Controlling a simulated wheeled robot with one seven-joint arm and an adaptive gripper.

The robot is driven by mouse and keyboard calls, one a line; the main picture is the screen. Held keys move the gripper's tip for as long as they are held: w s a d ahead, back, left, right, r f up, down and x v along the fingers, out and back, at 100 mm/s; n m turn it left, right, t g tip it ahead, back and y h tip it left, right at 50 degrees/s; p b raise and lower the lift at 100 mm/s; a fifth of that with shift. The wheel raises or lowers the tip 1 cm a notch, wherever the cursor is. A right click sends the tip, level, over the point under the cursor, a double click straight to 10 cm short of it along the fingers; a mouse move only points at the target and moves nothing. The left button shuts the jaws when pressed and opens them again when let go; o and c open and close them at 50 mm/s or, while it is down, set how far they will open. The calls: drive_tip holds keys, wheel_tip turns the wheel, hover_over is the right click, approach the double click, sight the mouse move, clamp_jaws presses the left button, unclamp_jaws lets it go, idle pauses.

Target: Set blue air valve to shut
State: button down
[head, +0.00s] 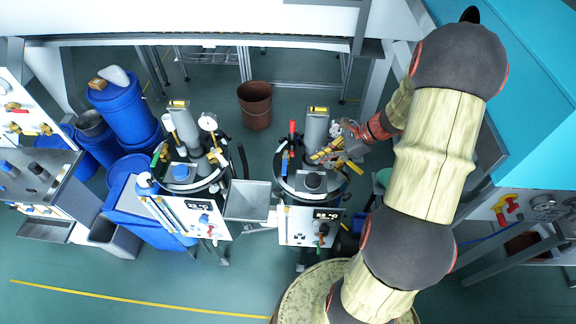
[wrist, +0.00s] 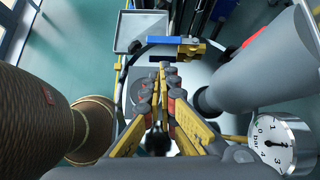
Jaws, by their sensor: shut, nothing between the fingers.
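The blue valve (wrist: 192,47) shows in the wrist view at upper centre, with a blue lever lying roughly left to right and yellow at its body. In the head view a blue lever (head: 285,162) stands at the left of the right-hand vessel's lid; I take it for the same valve. My gripper (head: 318,156) is over that lid, right of the lever. In the wrist view my gripper (wrist: 164,72) has its yellow fingers together and empty, tips just short of the valve. I cannot tell whether they touch it.
A grey cylinder (wrist: 250,70) and a pressure gauge (wrist: 278,143) stand close on the right in the wrist view. A red handle (head: 292,128) is behind the blue lever. A grey tray (head: 248,200) lies between the two vessels. A brown bin (head: 256,105) stands behind.

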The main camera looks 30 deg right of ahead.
sight(285, 163)
drive_tip(key=shift+s+a+r+m, duration=0.1)
drive_tip(key=shift+a+r+m, duration=0.05)
drive_tip(key=shift+m, duration=0.15)
drive_tip(key=shift+s, duration=0.1)
drive_tip(key=b+x, duration=0.2)
drive_tip(key=x, duration=0.8)
drive_tip(key=shift+r, duration=0.1)
drive_tip(key=shift+m, duration=0.3)
